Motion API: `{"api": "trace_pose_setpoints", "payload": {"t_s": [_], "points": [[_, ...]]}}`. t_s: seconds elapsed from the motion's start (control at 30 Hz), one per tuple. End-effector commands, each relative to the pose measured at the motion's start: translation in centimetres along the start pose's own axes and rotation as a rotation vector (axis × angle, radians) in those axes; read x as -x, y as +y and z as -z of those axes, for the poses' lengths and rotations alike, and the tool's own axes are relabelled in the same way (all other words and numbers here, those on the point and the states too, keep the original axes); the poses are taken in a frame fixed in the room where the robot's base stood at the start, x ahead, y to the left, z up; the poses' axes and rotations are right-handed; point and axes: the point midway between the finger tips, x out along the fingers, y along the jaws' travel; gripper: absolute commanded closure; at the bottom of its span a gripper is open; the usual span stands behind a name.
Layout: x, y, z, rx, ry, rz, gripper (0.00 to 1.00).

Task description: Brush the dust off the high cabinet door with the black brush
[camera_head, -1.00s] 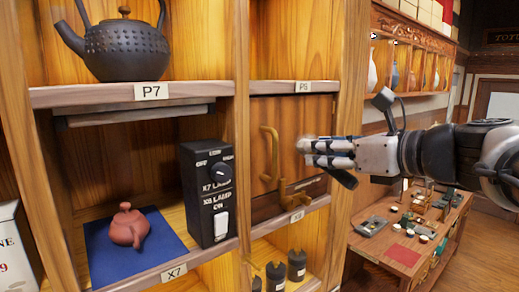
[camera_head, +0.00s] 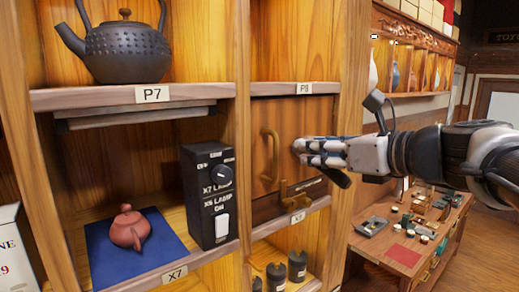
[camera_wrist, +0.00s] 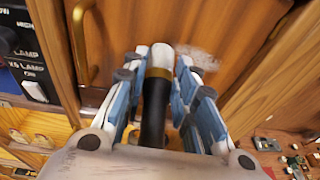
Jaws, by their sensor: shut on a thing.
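The high cabinet door (camera_head: 258,112) is brown wood with an upright brass handle (camera_head: 272,150) and a brass latch at its foot. It is shut. My gripper (camera_head: 305,150) is at the right part of the door, right of the handle. In the wrist view, my gripper (camera_wrist: 165,95) is shut on the black brush (camera_wrist: 155,110), which has a black handle, a gold band and pale bristles. The bristles point at the door; whether they touch it I cannot tell. A whitish dust patch (camera_wrist: 203,58) lies on the door just right of the bristle tip.
A black lamp switch box (camera_head: 208,195) stands left of the door. A red teapot (camera_head: 128,228) sits on a blue cloth, with a dark kettle (camera_head: 120,45) above. Black canisters (camera_head: 297,265) stand below the door. A low table (camera_head: 400,256) is at right.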

Motion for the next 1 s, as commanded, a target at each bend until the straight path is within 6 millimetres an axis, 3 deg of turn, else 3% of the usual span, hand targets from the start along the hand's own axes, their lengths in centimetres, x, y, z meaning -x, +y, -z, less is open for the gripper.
{"api": "trace_pose_setpoints", "payload": {"t_s": [1.0], "points": [[-0.3, -6.5, -0.2, -0.001, 0.0, 0.001, 1.0]]}}
